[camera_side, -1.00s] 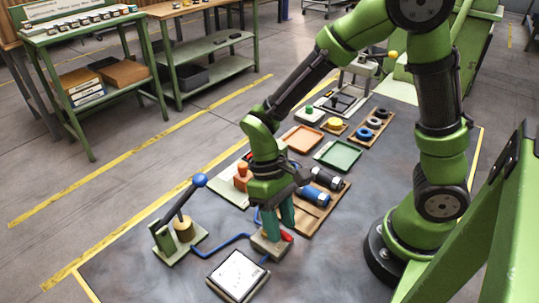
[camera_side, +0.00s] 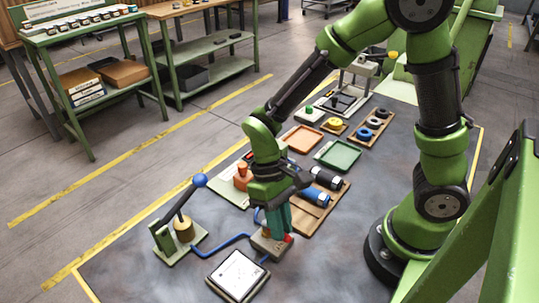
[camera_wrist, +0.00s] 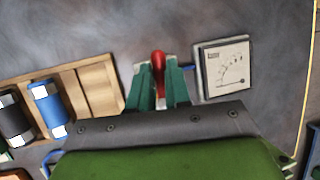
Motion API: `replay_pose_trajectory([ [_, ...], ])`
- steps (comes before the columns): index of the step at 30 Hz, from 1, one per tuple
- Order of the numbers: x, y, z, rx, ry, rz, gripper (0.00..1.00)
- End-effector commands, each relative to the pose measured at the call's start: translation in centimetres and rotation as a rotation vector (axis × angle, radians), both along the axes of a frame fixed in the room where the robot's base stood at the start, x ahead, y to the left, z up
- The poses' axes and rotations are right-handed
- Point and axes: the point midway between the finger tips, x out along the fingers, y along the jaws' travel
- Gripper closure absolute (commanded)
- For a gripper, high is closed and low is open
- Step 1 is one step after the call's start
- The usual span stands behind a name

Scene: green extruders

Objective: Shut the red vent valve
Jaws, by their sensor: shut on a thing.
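The red valve handle (camera_wrist: 158,62) sticks out between the two teal fingers of my gripper (camera_wrist: 160,82) in the wrist view. Its fingers are shut on the handle, one on each side. In the side view, my gripper (camera_side: 277,226) reaches down onto the valve's pale base block (camera_side: 268,247), and a small red end of the handle (camera_side: 289,239) shows at its right. The rest of the valve is mostly hidden behind the fingers.
A blue hose (camera_side: 232,239) runs by a lever press with a blue knob (camera_side: 200,180) at left. A wooden tray (camera_side: 322,212) with blue and black cylinders stands close behind my gripper. Orange (camera_side: 303,138) and green (camera_side: 338,154) trays lie farther back. The mat's front right is clear.

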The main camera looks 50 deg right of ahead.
Motion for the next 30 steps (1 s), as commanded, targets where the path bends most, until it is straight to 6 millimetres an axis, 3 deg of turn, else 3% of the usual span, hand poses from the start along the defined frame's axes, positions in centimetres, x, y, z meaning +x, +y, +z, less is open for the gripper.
replay_pose_trajectory([
  [8, 0.0, 0.5, 0.1, 0.001, -0.002, -0.170, 1.00],
  [30, 0.9, 2.5, 0.1, 0.002, -0.003, -0.867, 1.00],
])
